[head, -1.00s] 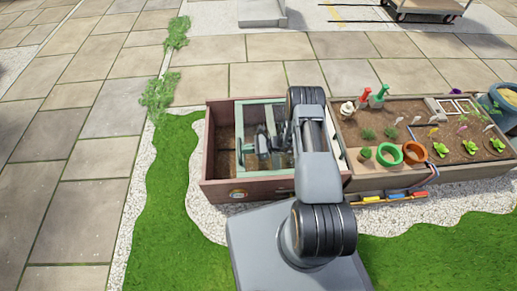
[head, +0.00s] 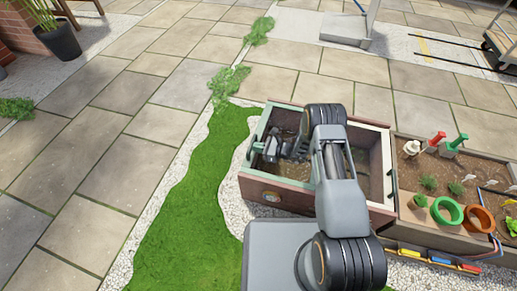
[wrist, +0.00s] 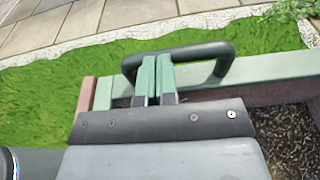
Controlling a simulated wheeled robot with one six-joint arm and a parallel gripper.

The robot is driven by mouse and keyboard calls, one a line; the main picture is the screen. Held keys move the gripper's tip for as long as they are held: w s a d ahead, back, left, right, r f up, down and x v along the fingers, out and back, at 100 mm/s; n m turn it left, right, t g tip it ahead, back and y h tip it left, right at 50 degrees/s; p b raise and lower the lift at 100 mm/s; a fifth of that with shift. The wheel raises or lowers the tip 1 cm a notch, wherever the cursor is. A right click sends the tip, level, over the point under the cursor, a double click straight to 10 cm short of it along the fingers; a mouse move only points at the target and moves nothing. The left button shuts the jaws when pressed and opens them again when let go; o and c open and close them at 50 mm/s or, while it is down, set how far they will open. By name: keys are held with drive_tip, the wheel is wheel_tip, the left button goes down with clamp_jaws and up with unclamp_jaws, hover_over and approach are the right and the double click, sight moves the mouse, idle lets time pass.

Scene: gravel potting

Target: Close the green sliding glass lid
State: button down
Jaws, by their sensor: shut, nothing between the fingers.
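The green-framed glass lid (head: 258,133) lies on the brown wooden box (head: 290,196), its left frame edge at or close to the box's left wall. The box's right part is uncovered. My gripper (head: 268,148) is low at the lid's left end. In the wrist view the lid's dark handle (wrist: 190,51) stands up from the green frame (wrist: 265,68). My shut green-tipped fingers (wrist: 156,62) are upright at the handle's left part, on the near side of its bar, with nothing between them. Whether they touch the bar I cannot tell. My arm hides much of the glass.
A planter with an orange pot ring (head: 480,219), a green pot ring (head: 446,210) and small plants adjoins the box on the right. Grass (head: 190,220) and white gravel border the box. Paving behind is open. A potted plant (head: 58,38) stands far left.

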drive_tip(key=shift+w+a+r, duration=0.15)
drive_tip(key=shift+w+a, duration=0.1)
drive_tip(key=shift+a, duration=0.05)
drive_tip(key=shift+d, duration=0.1)
